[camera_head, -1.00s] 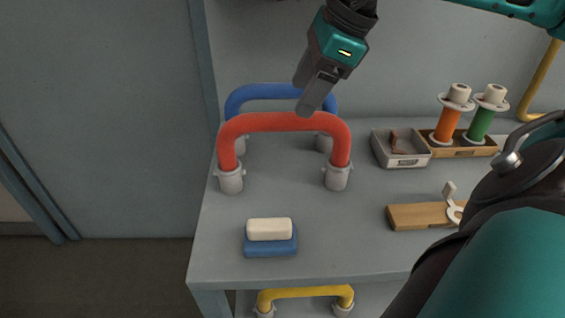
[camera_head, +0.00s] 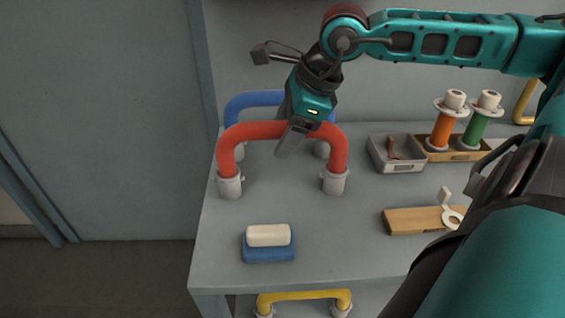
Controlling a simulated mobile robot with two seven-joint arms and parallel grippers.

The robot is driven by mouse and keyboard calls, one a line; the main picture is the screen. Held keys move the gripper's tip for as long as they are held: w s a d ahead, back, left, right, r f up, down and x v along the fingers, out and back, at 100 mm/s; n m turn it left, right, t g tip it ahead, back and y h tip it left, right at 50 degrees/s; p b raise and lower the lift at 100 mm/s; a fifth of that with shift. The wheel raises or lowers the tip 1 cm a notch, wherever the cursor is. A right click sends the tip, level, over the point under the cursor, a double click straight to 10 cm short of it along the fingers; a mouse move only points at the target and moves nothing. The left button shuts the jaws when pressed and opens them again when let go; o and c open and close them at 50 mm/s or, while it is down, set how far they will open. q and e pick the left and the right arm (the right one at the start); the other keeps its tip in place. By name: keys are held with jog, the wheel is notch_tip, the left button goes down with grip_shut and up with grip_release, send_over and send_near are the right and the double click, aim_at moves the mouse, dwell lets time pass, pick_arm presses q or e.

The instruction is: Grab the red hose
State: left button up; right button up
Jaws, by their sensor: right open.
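The red hose (camera_head: 249,131) is an upside-down U with a grey cuff at each end, standing upright on the grey table. My right gripper (camera_head: 290,143) points down at the top bar of the red hose, right of its middle. Its fingers overlap the bar in the picture and hide a part of it. The jaws are open; I cannot tell whether they touch the hose. My left gripper is not in view.
A blue hose (camera_head: 252,99) stands just behind the red one. A white block on a blue base (camera_head: 268,252) sits in front. A grey tray (camera_head: 398,166), a rack with orange and green cylinders (camera_head: 444,130) and a wooden board (camera_head: 412,221) are right. A yellow hose (camera_head: 303,295) is below.

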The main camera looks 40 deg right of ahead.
jog(key=shift+x, duration=0.85)
jog(key=shift+c, duration=0.3)
grip_shut()
dwell(0.4)
